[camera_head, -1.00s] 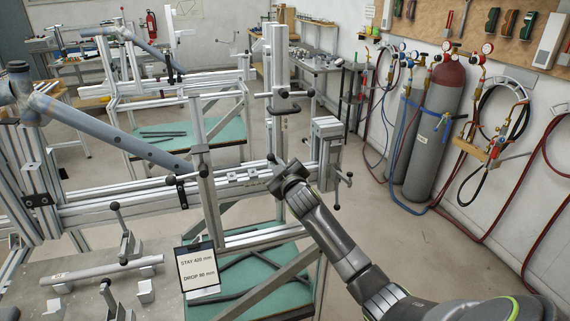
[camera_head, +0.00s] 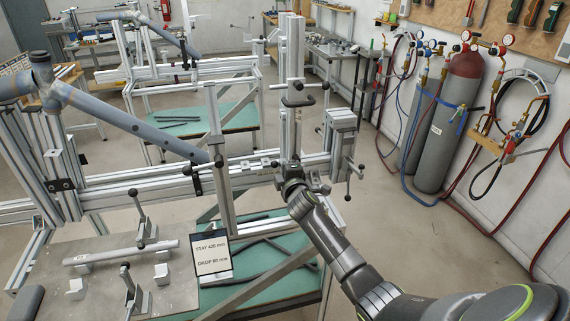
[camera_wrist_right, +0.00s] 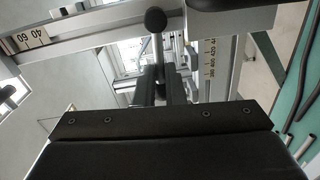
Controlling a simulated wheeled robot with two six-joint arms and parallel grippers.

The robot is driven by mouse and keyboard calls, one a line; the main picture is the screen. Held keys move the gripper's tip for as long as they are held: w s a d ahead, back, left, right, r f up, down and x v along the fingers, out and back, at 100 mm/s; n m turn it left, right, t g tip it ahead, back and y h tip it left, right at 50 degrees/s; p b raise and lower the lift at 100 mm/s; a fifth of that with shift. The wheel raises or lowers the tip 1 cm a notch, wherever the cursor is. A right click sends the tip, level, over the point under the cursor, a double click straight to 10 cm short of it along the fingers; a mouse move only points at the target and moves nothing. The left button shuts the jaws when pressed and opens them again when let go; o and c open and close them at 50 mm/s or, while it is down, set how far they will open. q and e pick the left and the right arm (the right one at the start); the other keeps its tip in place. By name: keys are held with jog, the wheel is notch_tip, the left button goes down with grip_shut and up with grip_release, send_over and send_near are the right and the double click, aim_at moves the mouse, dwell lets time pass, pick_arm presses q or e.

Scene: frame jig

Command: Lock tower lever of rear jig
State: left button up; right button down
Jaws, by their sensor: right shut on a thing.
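The tower (camera_head: 291,80) of the jig in front of me is an upright aluminium profile standing on the horizontal rail (camera_head: 110,194). My right gripper (camera_head: 292,172) is at the foot of this tower, over the rail. In the right wrist view, a lever with a black ball knob (camera_wrist_right: 155,20) stands between the fingers. The right gripper (camera_wrist_right: 161,90) is shut on the lever shaft below the knob. In the head view the gripper largely hides the lever. My left gripper is out of view.
A grey tube (camera_head: 130,122) slopes down to a post left of the tower. A clamp block (camera_head: 341,132) with levers stands close on the right. A dimension card (camera_head: 212,254) is in front. Another jig (camera_head: 180,70) stands behind. Gas cylinders (camera_head: 440,130) stand at right.

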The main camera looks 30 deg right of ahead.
jog(key=shift+f+n, duration=0.25)
jog(key=shift+n, duration=0.25)
jog(key=shift+f, duration=0.1)
jog(key=c, duration=1.5)
grip_release()
jog(key=v, duration=1.7)
jog(key=shift+a+b, duration=0.25)
jog(key=shift+b, duration=0.2)
jog(key=shift+s, duration=0.15)
